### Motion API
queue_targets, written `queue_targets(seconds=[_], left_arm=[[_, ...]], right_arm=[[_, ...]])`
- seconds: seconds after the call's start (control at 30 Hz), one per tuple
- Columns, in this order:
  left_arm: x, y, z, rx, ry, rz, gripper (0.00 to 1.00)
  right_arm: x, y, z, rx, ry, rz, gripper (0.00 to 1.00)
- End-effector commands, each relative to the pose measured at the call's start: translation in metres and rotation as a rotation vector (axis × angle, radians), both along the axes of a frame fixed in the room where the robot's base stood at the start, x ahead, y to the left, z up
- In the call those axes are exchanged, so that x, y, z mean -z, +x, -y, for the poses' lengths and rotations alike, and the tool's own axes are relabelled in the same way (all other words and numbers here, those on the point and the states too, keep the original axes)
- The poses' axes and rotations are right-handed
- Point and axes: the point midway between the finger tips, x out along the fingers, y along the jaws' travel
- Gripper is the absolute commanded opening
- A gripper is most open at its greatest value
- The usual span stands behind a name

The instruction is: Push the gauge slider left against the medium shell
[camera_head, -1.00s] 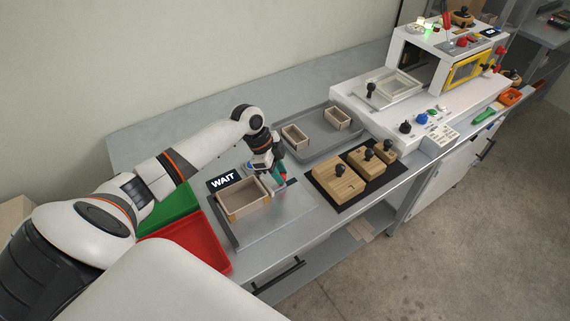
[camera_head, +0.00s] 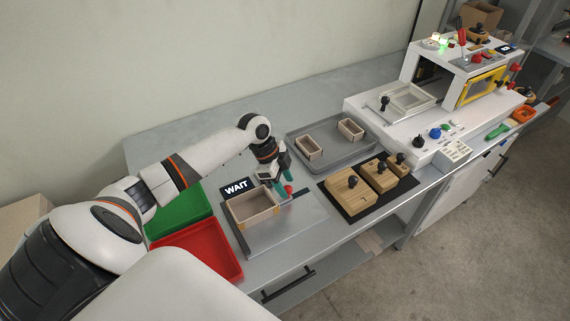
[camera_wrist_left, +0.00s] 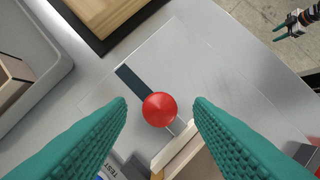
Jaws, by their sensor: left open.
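The gauge slider's red knob (camera_head: 289,189) stands just right of the shell (camera_head: 252,208) that sits on the metal gauge plate (camera_head: 300,222). In the left wrist view the red knob (camera_wrist_left: 159,109) lies between my left fingertips, with a dark slot (camera_wrist_left: 130,79) running away from it. The shell's pale edge (camera_wrist_left: 178,151) is close by, partly hidden by a finger; I cannot tell whether the slider touches it. My left gripper (camera_head: 284,181) is open, its teal fingers on either side of the knob. My right gripper (camera_wrist_left: 297,24) shows small at the wrist view's top right corner, its opening unclear.
A WAIT sign (camera_head: 236,187) stands behind the shell. Green (camera_head: 181,217) and red (camera_head: 205,247) bins lie to the left. A grey tray (camera_head: 340,157) with two small shells and a dark mat (camera_head: 352,211) with knobbed wooden blocks lie to the right, beside a white machine (camera_head: 440,120).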

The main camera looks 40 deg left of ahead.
Motion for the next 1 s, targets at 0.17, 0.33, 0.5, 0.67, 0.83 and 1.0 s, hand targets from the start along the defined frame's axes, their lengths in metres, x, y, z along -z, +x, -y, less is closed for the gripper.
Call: queue_targets(seconds=[0.17, 0.33, 0.5, 0.67, 0.83, 1.0], left_arm=[[-0.032, -0.005, -0.015, 0.001, 0.006, 0.004, 0.47], [-0.065, -0.011, -0.027, 0.0, 0.005, 0.003, 0.47], [-0.089, -0.014, -0.036, 0.0, 0.005, 0.001, 0.47], [-0.099, -0.016, -0.039, 0.001, 0.003, -0.001, 0.47], [-0.101, -0.017, -0.04, 0.001, 0.003, -0.002, 0.47], [-0.101, -0.017, -0.04, 0.001, 0.003, -0.001, 0.47]], right_arm=[[0.006, -0.002, 0.002, 0.0, -0.003, -0.003, 0.47], [0.01, -0.002, 0.003, 0.0, -0.003, -0.003, 0.47], [0.013, -0.003, 0.003, 0.0, -0.003, -0.004, 0.47], [0.013, -0.003, 0.003, 0.0, -0.003, -0.004, 0.47], [0.013, -0.003, 0.002, 0.0, -0.003, -0.004, 0.47], [0.013, -0.003, 0.002, 0.0, -0.003, -0.004, 0.47]])
